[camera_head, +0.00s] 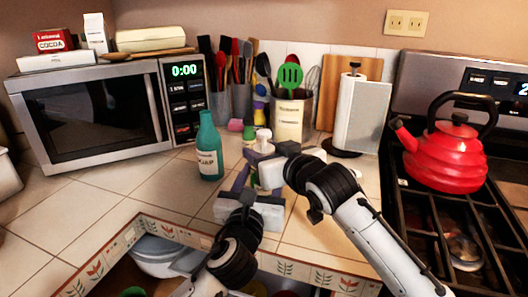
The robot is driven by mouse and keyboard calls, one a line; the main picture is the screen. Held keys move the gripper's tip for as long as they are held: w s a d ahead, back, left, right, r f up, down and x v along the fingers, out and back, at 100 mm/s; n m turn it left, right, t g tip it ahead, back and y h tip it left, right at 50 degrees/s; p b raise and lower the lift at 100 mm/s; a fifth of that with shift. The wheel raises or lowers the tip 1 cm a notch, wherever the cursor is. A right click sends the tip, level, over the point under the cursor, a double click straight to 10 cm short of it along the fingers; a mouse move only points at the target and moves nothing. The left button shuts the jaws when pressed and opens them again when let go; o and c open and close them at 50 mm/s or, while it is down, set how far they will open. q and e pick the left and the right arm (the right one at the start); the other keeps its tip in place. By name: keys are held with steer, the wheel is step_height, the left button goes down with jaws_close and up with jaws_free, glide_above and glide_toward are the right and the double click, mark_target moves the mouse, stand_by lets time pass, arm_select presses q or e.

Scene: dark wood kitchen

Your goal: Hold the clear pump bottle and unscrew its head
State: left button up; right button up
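The pump bottle shows only in part on the counter in front of the utensil holders, with its white pump head (263,136) upright. Its lower body is hidden by my grippers, so I cannot tell how clear it is. My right gripper (258,165) reaches in from the right, just below and beside the pump head. My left gripper (240,184) comes up from below, low in front of the bottle. The fingers of both overlap around the bottle. I cannot tell whether either one grips it.
A green labelled bottle (209,150) stands close left of my grippers. Behind are a utensil crock (292,118) and a paper towel roll (358,112). A microwave (95,115) is at left, a red kettle (446,155) on the stove at right. Counter tiles are clear at front left.

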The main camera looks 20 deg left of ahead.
steer(key=shift+o, duration=0.7)
steer(key=v, duration=0.6)
steer(key=shift+x, duration=3)
